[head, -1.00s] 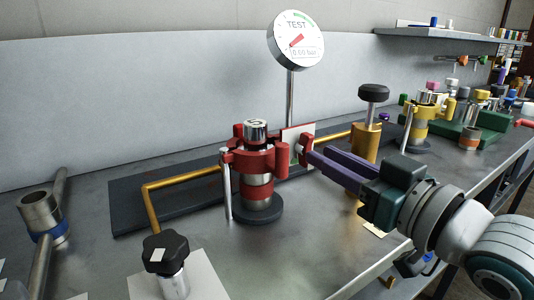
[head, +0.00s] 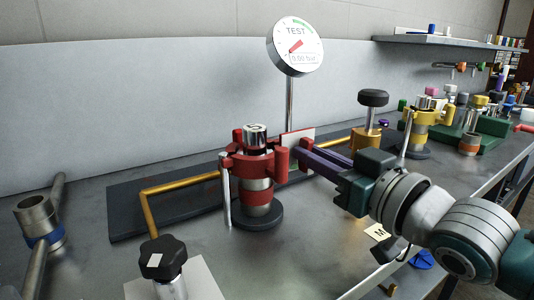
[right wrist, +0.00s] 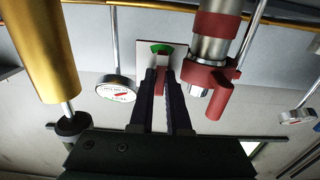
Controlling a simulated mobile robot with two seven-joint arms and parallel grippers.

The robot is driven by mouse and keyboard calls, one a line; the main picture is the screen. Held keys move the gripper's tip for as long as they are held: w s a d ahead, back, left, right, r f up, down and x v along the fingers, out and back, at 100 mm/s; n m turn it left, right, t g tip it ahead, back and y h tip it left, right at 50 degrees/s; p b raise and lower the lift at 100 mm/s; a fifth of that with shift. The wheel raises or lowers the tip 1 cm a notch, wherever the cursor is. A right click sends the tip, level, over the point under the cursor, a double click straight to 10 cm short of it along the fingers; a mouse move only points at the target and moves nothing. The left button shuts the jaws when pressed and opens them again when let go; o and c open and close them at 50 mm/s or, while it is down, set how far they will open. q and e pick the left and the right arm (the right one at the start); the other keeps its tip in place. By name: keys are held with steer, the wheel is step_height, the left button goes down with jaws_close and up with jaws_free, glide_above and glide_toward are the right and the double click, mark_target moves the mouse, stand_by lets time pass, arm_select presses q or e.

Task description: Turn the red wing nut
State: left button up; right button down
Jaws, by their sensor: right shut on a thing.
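The red wing nut (right wrist: 160,79) shows in the right wrist view as a narrow red piece between the two dark purple fingers of my right gripper (right wrist: 162,84). The jaws are shut on it. In the head view the right gripper (head: 298,153) reaches in from the right, its fingertips beside the red clamp (head: 240,161), and its fingers mostly hide the wing nut. A white plate with a green arc (right wrist: 162,48) stands behind the fingertips. My left gripper is not in view.
The round TEST gauge (head: 295,46) stands on a post behind and appears to read 0.00 bar. A brass cylinder with a black knob (head: 373,98) stands close behind my right gripper. A black knob (head: 163,257) is in front.

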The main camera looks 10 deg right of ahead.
steer(key=shift+n, duration=0.4)
steer(key=n, duration=1.6)
steer(key=shift+s+a+f+n, duration=0.1)
steer(key=shift+a+f+n, duration=0.15)
steer(key=shift+n, duration=0.15)
stand_by(0.4)
steer(key=c, duration=1.2)
jaws_free()
steer(key=shift+o, duration=0.2)
